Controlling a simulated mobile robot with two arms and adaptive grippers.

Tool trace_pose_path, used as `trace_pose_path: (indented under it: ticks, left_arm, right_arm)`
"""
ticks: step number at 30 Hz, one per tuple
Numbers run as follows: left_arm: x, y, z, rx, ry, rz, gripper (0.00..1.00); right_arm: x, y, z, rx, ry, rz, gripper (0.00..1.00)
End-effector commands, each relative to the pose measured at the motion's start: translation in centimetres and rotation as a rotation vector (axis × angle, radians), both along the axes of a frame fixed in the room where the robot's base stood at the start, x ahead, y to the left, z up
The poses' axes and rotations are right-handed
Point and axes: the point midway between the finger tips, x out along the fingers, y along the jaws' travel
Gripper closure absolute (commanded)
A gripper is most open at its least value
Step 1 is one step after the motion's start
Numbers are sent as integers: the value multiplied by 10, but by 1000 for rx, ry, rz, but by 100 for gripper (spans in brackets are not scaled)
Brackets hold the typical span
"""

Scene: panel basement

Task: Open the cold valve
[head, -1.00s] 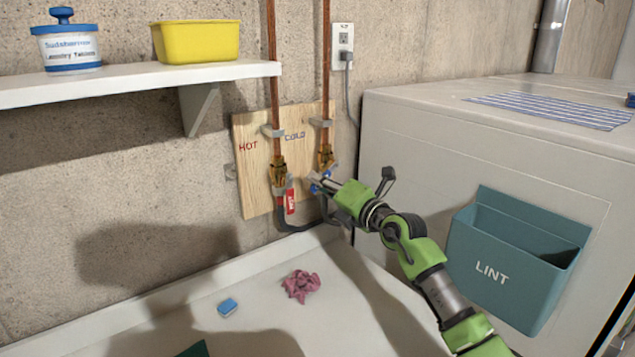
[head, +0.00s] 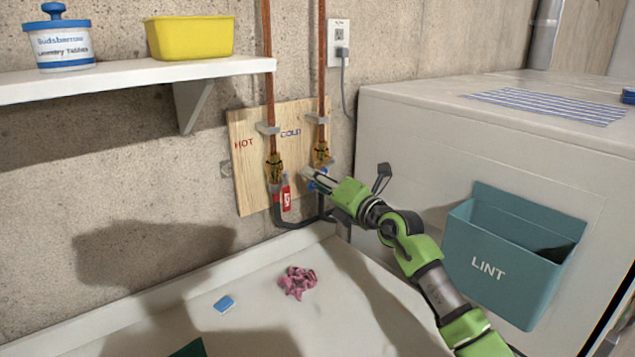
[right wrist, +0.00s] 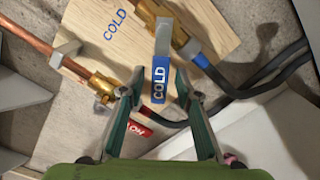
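The cold valve (head: 321,153) is a brass body on the right copper pipe, on a wooden board under the word COLD. Its lever has a blue grip marked COLD (right wrist: 160,82), sticking out at an angle to the pipe in the right wrist view. My right gripper (right wrist: 160,88) is open, with one finger on each side of the blue grip and small gaps showing. In the head view the right gripper (head: 312,178) is at the valve and hides most of the lever.
The hot valve's red lever (head: 286,194) hangs close on the left, above dark hoses. A white appliance with a teal LINT bin (head: 505,262) stands right. A shelf (head: 150,76) is upper left.

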Motion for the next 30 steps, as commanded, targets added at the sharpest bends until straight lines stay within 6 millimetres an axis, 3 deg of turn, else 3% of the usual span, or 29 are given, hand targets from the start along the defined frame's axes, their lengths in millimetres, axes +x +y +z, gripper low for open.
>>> trace_pose_path:
  ticks: [8,21,30]
  left_arm:
    - [-1,1,0,1,1,0,100]
    - [-1,0,0,0,1,0,100]
    - [-1,0,0,0,1,0,100]
  right_arm:
    - [-17,-11,-1,0,-1,1,69]
    - [-83,-56,-1,-1,0,-1,69]
    - [-100,-67,-1,0,1,-1,69]
